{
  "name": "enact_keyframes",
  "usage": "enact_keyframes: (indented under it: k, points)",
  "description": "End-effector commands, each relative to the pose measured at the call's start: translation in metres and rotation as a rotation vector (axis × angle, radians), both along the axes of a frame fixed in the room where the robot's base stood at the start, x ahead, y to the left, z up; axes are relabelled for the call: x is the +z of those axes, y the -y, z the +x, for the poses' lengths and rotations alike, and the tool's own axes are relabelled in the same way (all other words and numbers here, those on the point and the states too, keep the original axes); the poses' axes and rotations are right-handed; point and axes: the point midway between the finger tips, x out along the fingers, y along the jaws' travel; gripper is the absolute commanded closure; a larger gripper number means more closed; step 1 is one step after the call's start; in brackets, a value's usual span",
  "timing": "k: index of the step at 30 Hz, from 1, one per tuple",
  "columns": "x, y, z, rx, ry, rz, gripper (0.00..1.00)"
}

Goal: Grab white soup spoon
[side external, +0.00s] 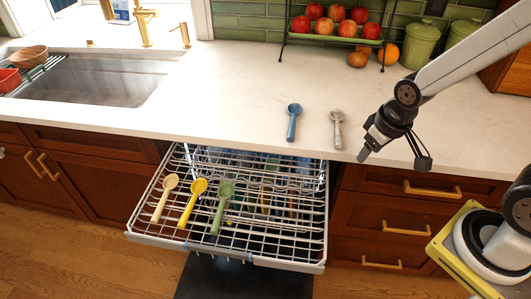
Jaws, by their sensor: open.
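A pale grey-white spoon (338,129) lies on the countertop near its front edge, bowl toward the back wall. A blue spoon (292,123) lies to its left, apart from it. A cream spoon (164,199), a yellow spoon (192,203) and a green spoon (221,208) lie side by side on the dishwasher rack. I cannot tell for sure whether the grey-white or the cream spoon is the one called white. My gripper (393,159) is open and empty, to the right of the grey-white spoon near the counter's front edge.
The pulled-out dishwasher rack (285,262) projects below the counter (240,75). A sink (95,82) is at left. A fruit stand (335,39) and green canisters (420,43) stand at the back. The counter between sink and blue spoon is clear.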

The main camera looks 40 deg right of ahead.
Motion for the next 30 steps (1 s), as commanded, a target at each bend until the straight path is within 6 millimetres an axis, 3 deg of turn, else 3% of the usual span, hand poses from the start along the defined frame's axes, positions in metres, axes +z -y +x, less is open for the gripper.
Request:
enact_keyframes:
  k: [11, 13, 22, 30]
  points:
    - [0.000, 0.000, 0.000, -0.001, 0.000, 0.000, 0.38]
    - [0.000, 0.000, 0.000, -0.001, 0.000, 0.000, 0.31]
    - [-0.001, -0.001, 0.002, -0.003, 0.005, 0.004, 0.31]
    - [-0.011, -0.016, 0.022, -0.058, 0.085, 0.053, 0.31]
